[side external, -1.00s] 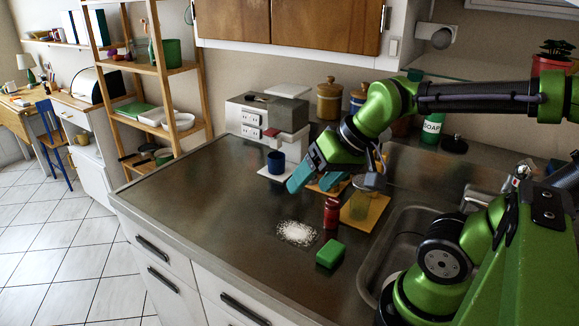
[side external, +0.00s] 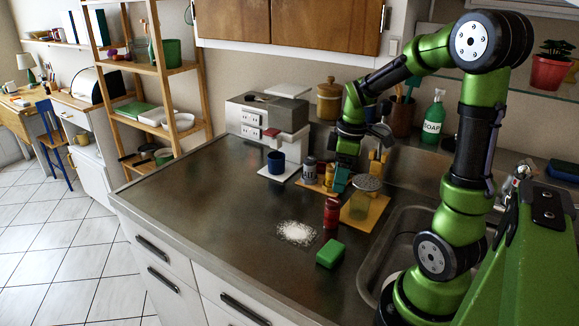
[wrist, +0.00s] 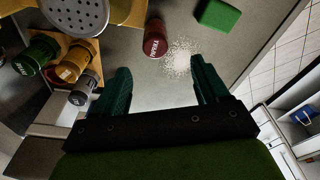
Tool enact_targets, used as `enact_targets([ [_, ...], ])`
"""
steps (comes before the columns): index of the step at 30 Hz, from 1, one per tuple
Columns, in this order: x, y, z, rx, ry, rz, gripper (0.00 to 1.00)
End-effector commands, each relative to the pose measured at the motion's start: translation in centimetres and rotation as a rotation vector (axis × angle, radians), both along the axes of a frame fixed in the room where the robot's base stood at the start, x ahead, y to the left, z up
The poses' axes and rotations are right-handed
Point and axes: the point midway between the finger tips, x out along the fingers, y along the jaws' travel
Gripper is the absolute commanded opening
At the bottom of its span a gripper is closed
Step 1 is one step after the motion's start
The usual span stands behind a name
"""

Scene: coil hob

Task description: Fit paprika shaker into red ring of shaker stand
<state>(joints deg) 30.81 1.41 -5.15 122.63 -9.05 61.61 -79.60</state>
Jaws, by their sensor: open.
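The red paprika shaker (side external: 331,212) stands upright on the counter, beside the spilled white powder. In the wrist view the paprika shaker (wrist: 155,38) lies ahead of the fingers, apart from them. My gripper (side external: 341,180) points down behind the shaker, next to the shaker stand. In the wrist view my gripper (wrist: 160,72) has its teal fingers spread wide with nothing between them. The wooden shaker stand (wrist: 56,43) is at the left of the wrist view, with green, yellow and grey shakers at it.
White powder (side external: 296,233) and a green sponge (side external: 330,253) lie in front. The sink (side external: 400,240) is at right. The left counter is clear.

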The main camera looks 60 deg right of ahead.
Motion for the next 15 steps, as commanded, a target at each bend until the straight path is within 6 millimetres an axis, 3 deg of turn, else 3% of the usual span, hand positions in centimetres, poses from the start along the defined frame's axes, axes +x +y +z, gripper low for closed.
enact_targets([
  [6,0.4,0.3,-4.8,0.004,0.005,-0.001,0.74],
  [15,0.8,0.3,-7.6,0.001,0.001,-0.004,0.74],
])
